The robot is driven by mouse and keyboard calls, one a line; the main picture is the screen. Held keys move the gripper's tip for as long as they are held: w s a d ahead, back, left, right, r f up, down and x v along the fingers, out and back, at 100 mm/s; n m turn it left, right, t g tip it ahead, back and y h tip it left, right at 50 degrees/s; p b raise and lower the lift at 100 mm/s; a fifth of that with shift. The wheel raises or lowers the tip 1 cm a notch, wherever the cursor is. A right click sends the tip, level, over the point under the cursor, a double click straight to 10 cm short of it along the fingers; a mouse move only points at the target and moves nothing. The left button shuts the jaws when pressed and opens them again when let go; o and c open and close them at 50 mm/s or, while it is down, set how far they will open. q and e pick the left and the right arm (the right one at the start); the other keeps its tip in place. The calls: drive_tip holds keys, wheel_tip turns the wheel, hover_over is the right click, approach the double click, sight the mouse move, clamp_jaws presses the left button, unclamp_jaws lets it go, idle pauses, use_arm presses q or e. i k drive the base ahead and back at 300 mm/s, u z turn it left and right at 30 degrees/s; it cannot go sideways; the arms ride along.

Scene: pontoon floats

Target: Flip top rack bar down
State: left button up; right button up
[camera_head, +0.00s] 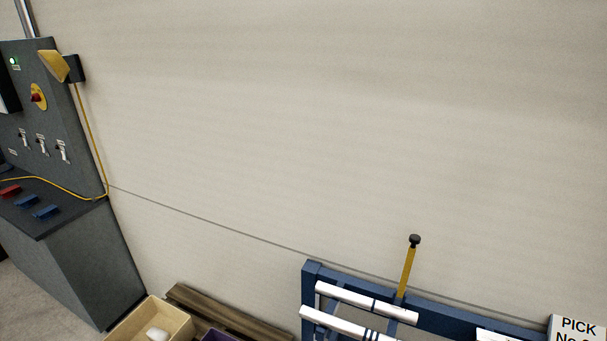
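A blue rack frame (311,282) shows at the bottom right of the head view, cut off by the lower edge. A yellow bar (406,272) with a black knob (414,239) stands up from the rack's top, tilted slightly to the right. I cannot tell for sure whether this is the top rack bar. The rack's lower part is out of view. Neither of my grippers is in view.
A grey control cabinet (70,250) with switches and a yellow cable (92,135) stands at the left. A cream bin (175,318), a purple container (220,336) and brown planks (235,315) lie at the bottom. A bare wall fills the middle.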

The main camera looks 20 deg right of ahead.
sight(415, 240)
drive_tip(key=z, duration=1.3)
drive_tip(key=k, duration=1.3)
drive_tip(key=z, duration=0.55)
drive_tip(key=i, duration=1.4)
drive_tip(key=u, duration=0.5)
